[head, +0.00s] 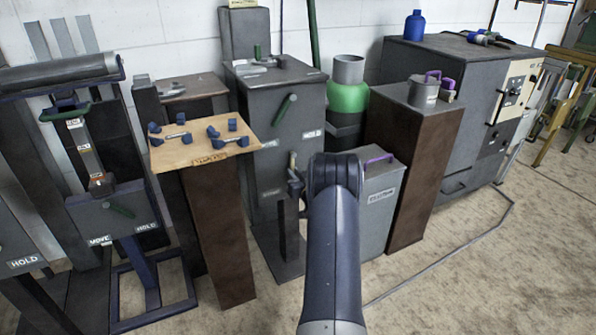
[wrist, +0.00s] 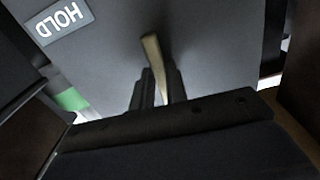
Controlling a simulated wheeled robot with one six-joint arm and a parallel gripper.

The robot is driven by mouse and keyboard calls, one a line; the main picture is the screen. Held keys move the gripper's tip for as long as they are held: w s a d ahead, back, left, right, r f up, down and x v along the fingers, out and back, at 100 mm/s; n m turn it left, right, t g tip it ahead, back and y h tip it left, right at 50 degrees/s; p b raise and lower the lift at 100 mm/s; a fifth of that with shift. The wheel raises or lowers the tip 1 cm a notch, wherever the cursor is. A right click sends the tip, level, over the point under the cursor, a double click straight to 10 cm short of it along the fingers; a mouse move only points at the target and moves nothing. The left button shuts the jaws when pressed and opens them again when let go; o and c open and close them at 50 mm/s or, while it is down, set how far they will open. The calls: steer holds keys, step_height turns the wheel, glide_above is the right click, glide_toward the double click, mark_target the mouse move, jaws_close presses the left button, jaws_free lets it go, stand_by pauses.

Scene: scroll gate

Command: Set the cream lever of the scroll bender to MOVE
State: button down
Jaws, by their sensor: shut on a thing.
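The cream lever (head: 292,160) is on the front of the grey scroll bender cabinet (head: 261,102). My gripper (head: 293,178) is at the lever, partly hidden by my arm in the head view. In the wrist view the cream lever (wrist: 152,55) rises between the two dark fingers of my gripper (wrist: 162,82), which is shut on it; its upper end sticks out past the fingertips and leans slightly left. A HOLD label (wrist: 60,22) is at the upper left in the wrist view and also shows on the cabinet (head: 312,134). Other labels on this cabinet are too small to read.
A green lever (head: 286,106) sits higher on the same cabinet. A wooden board with blue pieces (head: 190,157) stands to its left. A grey box with a purple handle (head: 381,200) and a brown pedestal (head: 412,175) stand to the right. Floor at the front right is open, crossed by a cable.

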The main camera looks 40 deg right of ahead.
steer(key=m, duration=0.1)
steer(key=a+m+p, duration=0.1)
steer(key=a+m, duration=0.1)
steer(key=m, duration=0.1)
steer(key=shift+w+a+r, duration=0.15)
steer(key=shift+w+r, duration=0.15)
steer(key=shift+r, duration=0.05)
steer(key=shift+w+a+r+m+p, duration=0.15)
steer(key=shift+a+m+p, duration=0.1)
steer(key=shift+m, duration=0.35)
steer(key=shift+s+a+r+m+p, duration=0.15)
steer(key=shift+a+m+p, duration=0.1)
steer(key=shift+m, duration=0.35)
steer(key=shift+w, duration=0.15)
steer(key=c, duration=1.4)
jaws_free()
steer(key=p+v, duration=0.2)
steer(key=v, duration=0.9)
steer(key=shift+w+d+f, duration=0.1)
